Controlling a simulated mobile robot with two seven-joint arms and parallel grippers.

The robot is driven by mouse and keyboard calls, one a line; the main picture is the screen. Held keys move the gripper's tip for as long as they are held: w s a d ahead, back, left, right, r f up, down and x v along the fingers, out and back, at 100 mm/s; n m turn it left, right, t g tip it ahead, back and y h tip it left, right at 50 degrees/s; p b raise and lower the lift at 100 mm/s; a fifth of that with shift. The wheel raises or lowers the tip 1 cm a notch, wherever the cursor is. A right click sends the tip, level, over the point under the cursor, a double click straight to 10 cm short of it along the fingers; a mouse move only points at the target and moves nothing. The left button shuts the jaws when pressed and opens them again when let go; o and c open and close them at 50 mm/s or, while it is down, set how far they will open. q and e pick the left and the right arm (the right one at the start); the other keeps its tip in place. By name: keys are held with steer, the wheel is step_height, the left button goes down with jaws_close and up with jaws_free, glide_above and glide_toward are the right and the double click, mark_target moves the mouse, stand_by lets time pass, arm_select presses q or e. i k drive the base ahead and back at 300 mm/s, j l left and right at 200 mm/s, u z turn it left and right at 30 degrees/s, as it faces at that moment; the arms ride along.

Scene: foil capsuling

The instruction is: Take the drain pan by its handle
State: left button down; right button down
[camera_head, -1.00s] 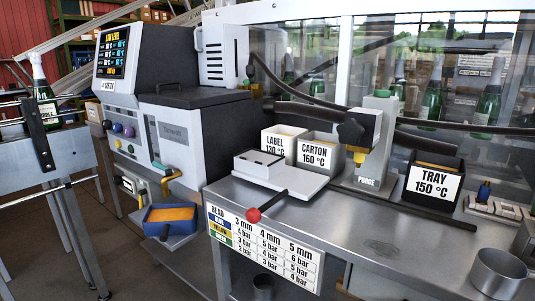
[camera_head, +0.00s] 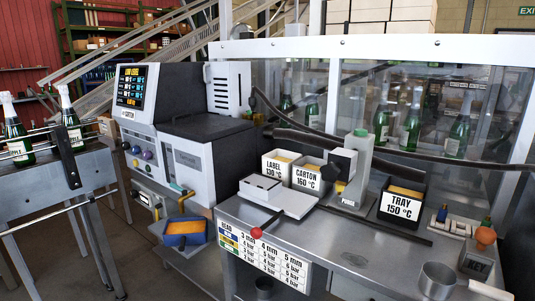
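A grey metal pan (camera_head: 436,282) stands at the front right of the steel bench (camera_head: 365,262). Its straight handle (camera_head: 486,289) points right, toward the lower right of the view. It looks like the drain pan, and its inside looks empty from here. A blue open container (camera_head: 185,232) with orange content sits lower left, below the yellow lever of the grey machine, with a dark part at its front. Neither gripper is in view, and nothing is seen touching the pan.
The bench holds LABEL (camera_head: 278,163), CARTON (camera_head: 308,174) and TRAY (camera_head: 402,204) boxes, a PURGE stand (camera_head: 353,185) and a red-knobbed lever (camera_head: 257,233). Small parts and an orange knob (camera_head: 486,236) lie behind the pan. The bench left of the pan is mostly clear.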

mark_target(182, 232)
steer(key=i+j, duration=0.25)
steer(key=i, duration=0.2)
steer(key=i+j, duration=0.25)
steer(key=i, duration=0.25)
steer(key=j+u, duration=0.05)
